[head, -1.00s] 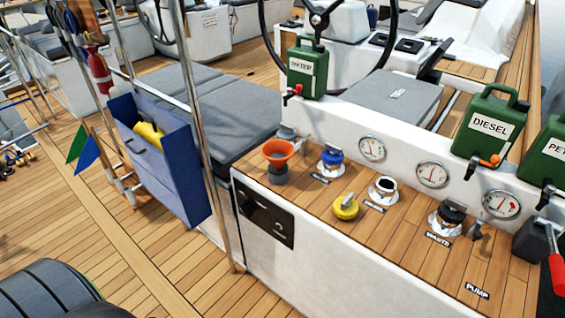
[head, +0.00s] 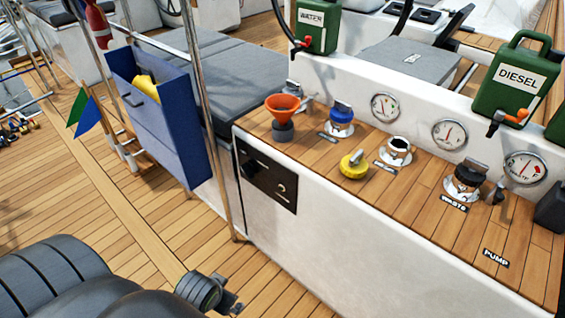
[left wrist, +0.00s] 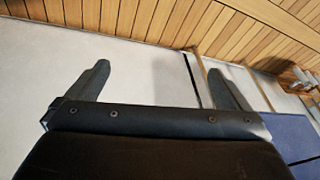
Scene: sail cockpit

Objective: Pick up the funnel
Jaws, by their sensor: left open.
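The orange funnel (head: 284,107) stands upright in a dark grey holder (head: 283,132) at the left end of the teak-topped counter in the head view. My left gripper (head: 232,296) is low in front of the counter, below and to the left of the funnel and well apart from it. In the left wrist view my left gripper (left wrist: 165,85) is open, with nothing between its fingers and the pale counter side behind them. The funnel does not show in that view. My right gripper is in neither view.
A steel post (head: 212,120) and a blue pocket bag (head: 175,150) stand left of the counter. Near the funnel are a blue-capped filler (head: 341,118), a yellow cap (head: 353,168) and an open filler (head: 397,150). Green WATER (head: 312,28) and DIESEL (head: 516,85) cans stand behind.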

